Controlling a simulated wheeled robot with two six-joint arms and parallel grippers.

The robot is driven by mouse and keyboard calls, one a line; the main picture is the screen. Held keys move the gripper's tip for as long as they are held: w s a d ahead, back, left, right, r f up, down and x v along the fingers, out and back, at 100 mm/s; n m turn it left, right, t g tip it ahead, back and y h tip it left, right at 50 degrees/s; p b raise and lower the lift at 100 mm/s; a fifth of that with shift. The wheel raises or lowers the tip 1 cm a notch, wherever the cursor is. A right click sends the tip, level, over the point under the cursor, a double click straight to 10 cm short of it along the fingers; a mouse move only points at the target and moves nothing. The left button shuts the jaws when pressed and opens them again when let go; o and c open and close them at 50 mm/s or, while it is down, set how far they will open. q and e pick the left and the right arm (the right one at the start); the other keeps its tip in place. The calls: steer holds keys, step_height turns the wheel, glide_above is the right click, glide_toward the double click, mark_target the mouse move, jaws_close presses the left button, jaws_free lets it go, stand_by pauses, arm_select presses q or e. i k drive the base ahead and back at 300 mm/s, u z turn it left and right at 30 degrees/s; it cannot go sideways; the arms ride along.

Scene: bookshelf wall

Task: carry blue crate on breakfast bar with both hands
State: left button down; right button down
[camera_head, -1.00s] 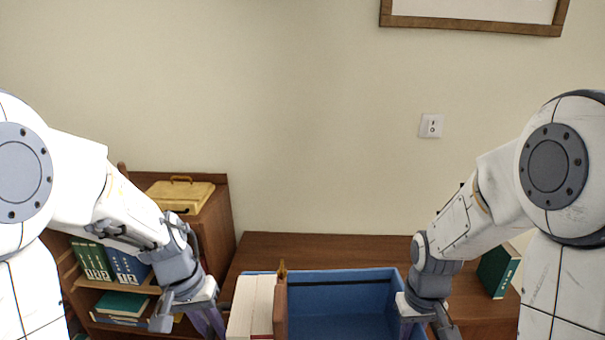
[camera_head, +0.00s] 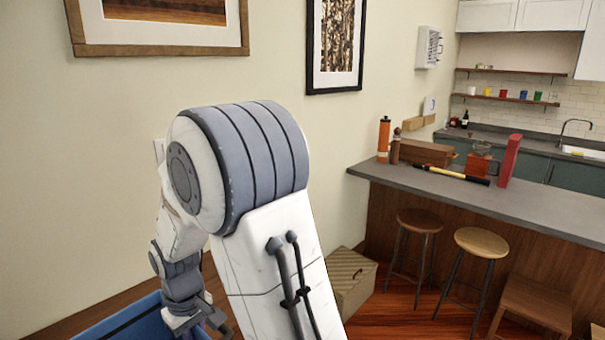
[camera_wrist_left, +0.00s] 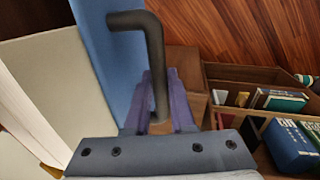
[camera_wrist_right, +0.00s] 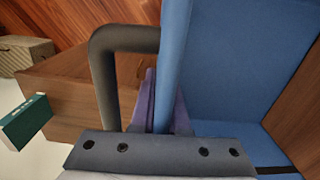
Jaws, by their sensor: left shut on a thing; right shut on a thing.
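The blue crate (camera_head: 128,322) shows only by its rim at the lower left of the head view. My right gripper (camera_wrist_right: 162,100) is shut on the crate's right side, at the dark handle (camera_wrist_right: 105,85) and blue wall. In the head view my right gripper (camera_head: 205,325) is partly cut off at the bottom. My left gripper (camera_wrist_left: 158,100) is shut on the crate's left side, at its dark bent handle (camera_wrist_left: 155,50); it is outside the head view. The breakfast bar (camera_head: 500,205) stands at the right, with a grey top and wooden front.
On the bar stand an orange bottle (camera_head: 384,138), a wooden box (camera_head: 426,152), a level-like bar (camera_head: 452,174) and a red upright block (camera_head: 510,160). Stools (camera_head: 420,222) (camera_head: 481,243), a wooden seat (camera_head: 538,302) and a floor chest (camera_head: 350,280) stand in front. The bar's near-right top is clear.

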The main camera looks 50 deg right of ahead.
mark_target(475, 191)
steer(key=z, duration=0.55)
steer(key=k, duration=0.65)
steer(key=z, duration=0.8)
steer(key=i, duration=1.6)
steer(key=z, duration=0.5)
steer(key=i, duration=1)
steer(key=z, duration=0.45)
steer(key=i, duration=0.85)
steer(key=z, duration=0.55)
steer(key=i, duration=1.5)
steer(key=z, duration=0.3)
